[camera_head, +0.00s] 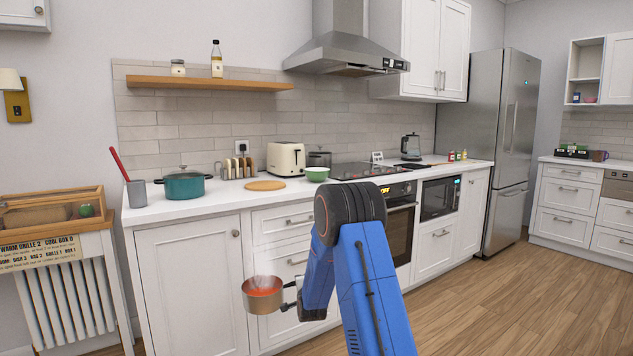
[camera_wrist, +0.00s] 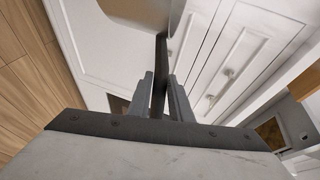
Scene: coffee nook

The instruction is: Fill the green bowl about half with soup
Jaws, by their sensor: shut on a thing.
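The green bowl (camera_head: 317,174) stands on the white counter (camera_head: 220,196), to the right of a round wooden board and left of the cooktop. Its inside is mostly hidden by the low viewing angle. My gripper (camera_head: 292,303) is shut on the dark handle of a copper-coloured saucepan (camera_head: 262,299). The pan is held upright in front of the cabinets, below counter height. It holds orange-red soup (camera_head: 262,288), with steam above it. In the wrist view my gripper (camera_wrist: 160,85) has its fingers on either side of the handle, and the pan's outside (camera_wrist: 145,14) shows at the top.
A toaster (camera_head: 286,158), round wooden board (camera_head: 265,185), toast rack (camera_head: 238,168), teal pot (camera_head: 184,184) and grey utensil holder (camera_head: 137,193) stand on the counter. The cooktop (camera_head: 368,171) is right of the bowl. The counter's front edge lies between pan and bowl. Floor at right is clear.

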